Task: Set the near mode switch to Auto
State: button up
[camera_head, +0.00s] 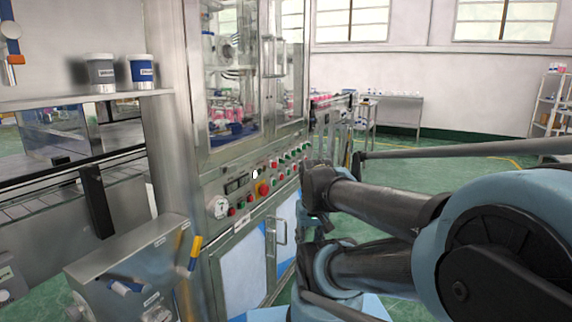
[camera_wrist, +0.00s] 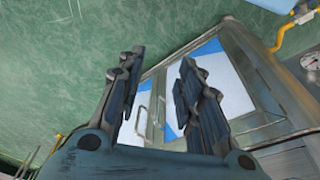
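The cabinet's control panel (camera_head: 262,187) carries rows of red and green buttons and a large red knob (camera_head: 263,189). A white round fitting (camera_head: 221,207) sits at its near end. I cannot tell whether this is the near mode switch, and no setting or label is readable. In the wrist view my gripper (camera_wrist: 160,82) is open and empty, its two dark fingers spread apart. Behind them are the cabinet's lower doors (camera_wrist: 208,73) and the green floor; no switch is clear there. In the head view my dark arm end is right of the panel, apart from the white fitting.
A metal box (camera_head: 130,262) with a yellow-and-blue lever (camera_head: 195,252) and a blue handle (camera_head: 124,286) stands at the near left. A shelf (camera_head: 80,99) holds two cups above a conveyor. Door handles (camera_head: 281,232) project below the panel. Green floor lies open at the right.

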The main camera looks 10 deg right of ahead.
aim_at(282, 161)
jog(key=shift+o, duration=1.2)
jog(key=w+a+r+m+t+y, duration=0.15)
jog(key=w+r+y, duration=0.25)
jog(key=w, duration=0.6)
jog(key=w+a+r+y, duration=0.2)
jog(key=w+r+y, duration=0.25)
jog(key=w, duration=0.45)
jog(key=w+d+r+t+y, duration=0.3)
jog(key=w+d+t+y, duration=0.35)
jog(key=w+d, duration=0.95)
jog(key=x, duration=1.4)
jog(key=shift+a+f, duration=0.25)
jog(key=shift+w, duration=0.1)
grip_shut()
